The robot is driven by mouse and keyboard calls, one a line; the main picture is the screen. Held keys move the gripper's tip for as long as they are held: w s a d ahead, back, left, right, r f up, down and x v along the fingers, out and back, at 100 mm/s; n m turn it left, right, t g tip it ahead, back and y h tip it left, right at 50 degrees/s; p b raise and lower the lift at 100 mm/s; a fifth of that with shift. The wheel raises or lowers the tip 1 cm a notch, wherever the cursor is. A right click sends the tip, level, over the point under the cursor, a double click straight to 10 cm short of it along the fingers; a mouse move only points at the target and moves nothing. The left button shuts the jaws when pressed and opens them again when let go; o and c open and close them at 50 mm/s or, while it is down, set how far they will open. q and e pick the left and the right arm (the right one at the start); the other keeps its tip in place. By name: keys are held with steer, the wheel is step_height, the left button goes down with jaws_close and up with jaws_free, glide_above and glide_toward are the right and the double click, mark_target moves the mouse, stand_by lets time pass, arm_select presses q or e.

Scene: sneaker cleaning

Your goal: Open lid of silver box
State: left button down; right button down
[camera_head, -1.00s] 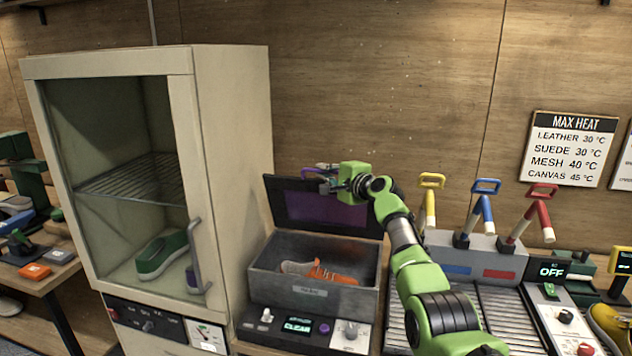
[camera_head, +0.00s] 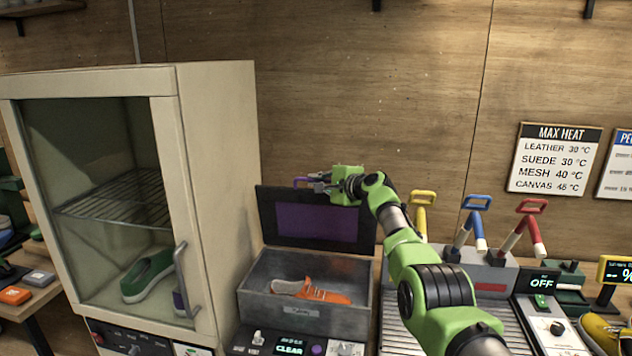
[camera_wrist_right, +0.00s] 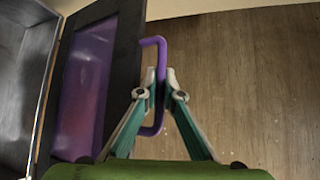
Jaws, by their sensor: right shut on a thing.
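The silver box (camera_head: 290,313) stands on the counter in the head view, right of the tall cabinet. Its dark-framed lid with a purple panel (camera_head: 315,222) is swung up at the back, roughly upright, so the box is open. An orange shoe (camera_head: 320,293) lies inside. My right gripper (camera_head: 319,186) is at the lid's top edge, shut on its purple handle (camera_head: 301,181). In the right wrist view the fingertips (camera_wrist_right: 160,82) close around one bar of the handle (camera_wrist_right: 161,45), beside the lid (camera_wrist_right: 92,85). My left gripper is not in view.
A beige cabinet (camera_head: 220,190) with a glass door and a green shoe (camera_head: 148,275) stands close on the left. A panel with a CLEAR display (camera_head: 289,348) is in front of the box. Yellow, blue and red levers (camera_head: 525,228) stand at right. The wooden wall is behind.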

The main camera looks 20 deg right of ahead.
steer(key=c, duration=2.2)
jaws_free()
steer(key=shift+a, duration=0.1)
steer(key=shift+o, duration=0.2)
steer(key=shift+s+d+r, duration=0.15)
steer(key=shift+s+d, duration=0.25)
steer(key=shift+s, duration=0.25)
steer(key=v, duration=1)
steer(key=shift+s, duration=0.3)
steer(key=shift+w+a, duration=0.1)
steer(key=shift+a, duration=0.05)
